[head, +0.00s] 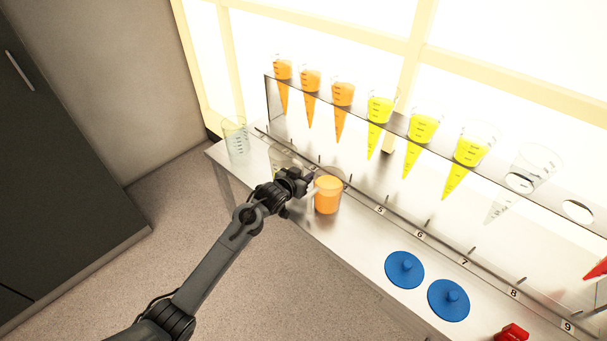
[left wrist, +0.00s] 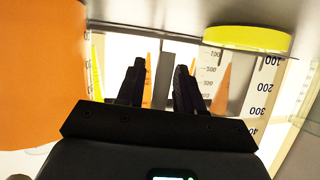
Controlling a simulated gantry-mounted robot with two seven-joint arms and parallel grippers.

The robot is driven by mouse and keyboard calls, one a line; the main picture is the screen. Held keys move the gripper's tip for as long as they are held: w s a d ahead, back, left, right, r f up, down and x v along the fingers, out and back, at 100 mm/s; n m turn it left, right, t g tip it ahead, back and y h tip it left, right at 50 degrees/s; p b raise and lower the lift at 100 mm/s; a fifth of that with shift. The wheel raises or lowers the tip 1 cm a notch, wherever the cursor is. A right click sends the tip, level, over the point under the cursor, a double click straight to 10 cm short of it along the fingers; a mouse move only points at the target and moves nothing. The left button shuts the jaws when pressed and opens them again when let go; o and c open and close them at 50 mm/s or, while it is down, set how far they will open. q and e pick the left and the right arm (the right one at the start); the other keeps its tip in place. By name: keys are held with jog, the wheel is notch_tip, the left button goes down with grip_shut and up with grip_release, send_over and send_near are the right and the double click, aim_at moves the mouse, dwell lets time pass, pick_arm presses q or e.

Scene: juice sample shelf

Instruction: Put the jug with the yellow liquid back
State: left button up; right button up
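The jug with yellow liquid (head: 281,158) stands near the left end of the steel counter in the head view, partly hidden by my left gripper. In the left wrist view, its shallow yellow liquid (left wrist: 247,38) and printed scale show at the upper right. My left gripper (head: 306,182) is between this jug and the orange-filled jug (head: 327,196). In the left wrist view, the fingers of my left gripper (left wrist: 161,85) are apart with nothing between them. The orange jug (left wrist: 40,75) fills the left side there. My right gripper is not in view.
A clear jug (head: 236,140) stands at the counter's left end. A rack (head: 400,128) behind holds several orange and yellow cones and a clear one. Two blue knobbed discs (head: 404,269) (head: 448,299) and a red object (head: 512,333) lie to the right. Numbered slots line the counter.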

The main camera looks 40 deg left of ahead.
pick_arm(q)
jog(key=shift+o, duration=0.4)
jog(key=shift+r, duration=0.1)
jog(key=shift+s+r, duration=0.1)
jog(key=shift+r, duration=0.1)
jog(key=a+p+v, duration=0.1)
jog(key=p+v, duration=0.3)
jog(key=v, duration=0.6)
jog(key=s+d+f+g, duration=0.2)
jog(key=s+d, duration=0.3)
jog(key=s, duration=0.6)
jog(key=s+d+f+m+g+h, duration=0.1)
jog(key=s+d+f+g, duration=0.2)
jog(key=s, duration=0.7)
jog(key=s+d+f+m+g, duration=0.1)
jog(key=s+d+f+g, duration=0.1)
jog(key=s+d+g, duration=0.3)
jog(key=s+d, duration=0.3)
jog(key=s, duration=0.3)
jog(key=shift+s+f+h, duration=0.25)
jog(key=shift+s+h, duration=0.05)
